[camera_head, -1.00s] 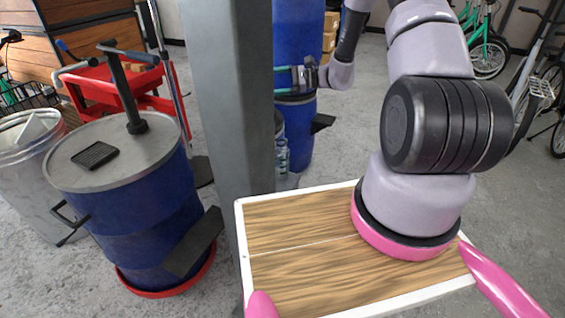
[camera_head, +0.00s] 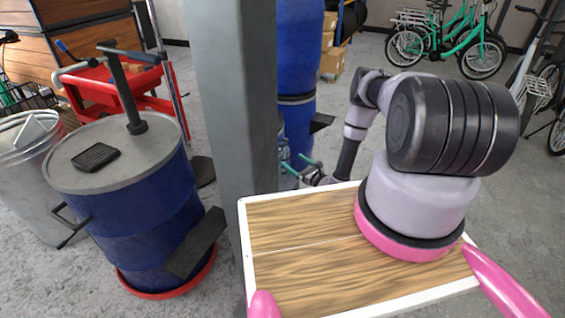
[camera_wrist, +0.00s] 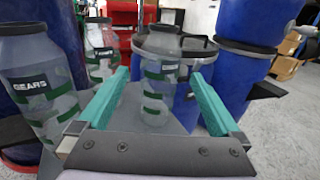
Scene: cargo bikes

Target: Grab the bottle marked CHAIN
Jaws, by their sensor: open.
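In the wrist view, a clear bottle with green bands and a grey cap (camera_wrist: 157,112) stands upright between and beyond my fingers. Its small label is too blurred to read surely. A bottle marked GEARS (camera_wrist: 40,85) stands close on the left. Another banded bottle (camera_wrist: 101,48) stands behind it, its label not clearly readable. My gripper (camera_wrist: 158,73) is open and empty, its teal fingers spread to either side of the middle bottle. In the head view my gripper (camera_head: 304,169) is low beside the grey post, where part of a bottle (camera_head: 284,153) shows.
The bottles stand on a grey surface (camera_wrist: 128,118). Blue barrels (camera_wrist: 258,25) stand behind and to the right. In the head view, a grey post (camera_head: 235,100) hides much of the bottle area. A blue drum (camera_head: 140,225) stands left of it.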

